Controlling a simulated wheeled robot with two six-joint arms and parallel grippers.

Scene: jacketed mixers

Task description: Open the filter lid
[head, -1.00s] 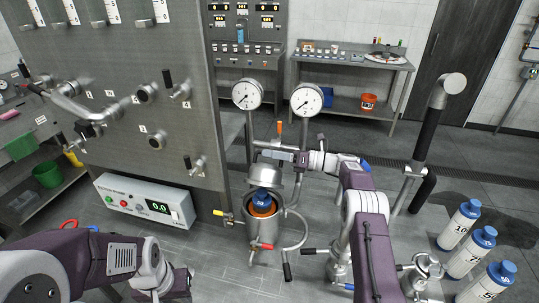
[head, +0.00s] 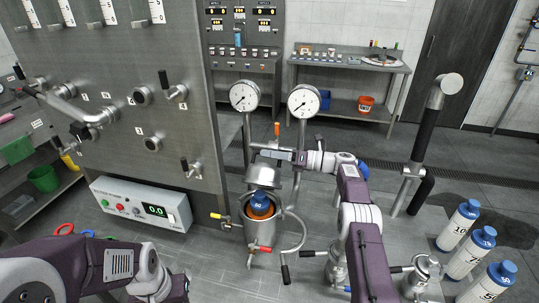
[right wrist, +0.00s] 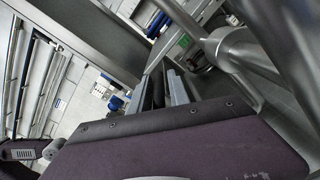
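The filter is a steel pot (head: 246,224) standing at the middle of the head view. Its domed steel lid (head: 263,176) is raised at the back of the pot, so the mouth is uncovered. A blue-topped bottle with an orange lower part (head: 261,204) shows in the mouth. My right gripper (head: 268,154) is just above the lid, pointing left; whether it touches the lid is unclear. Its fingers also show in the right wrist view (right wrist: 165,88), but their gap and any grip are unclear. My left gripper (head: 178,290) is low at the bottom edge, its fingers not clearly visible.
Two pressure gauges (head: 243,97) (head: 304,101) stand behind the pot. A control box (head: 141,205) and steel panel (head: 125,130) are at left. White bottles with blue caps (head: 470,252) stand at right. A curved hose (head: 299,236) hangs beside the pot.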

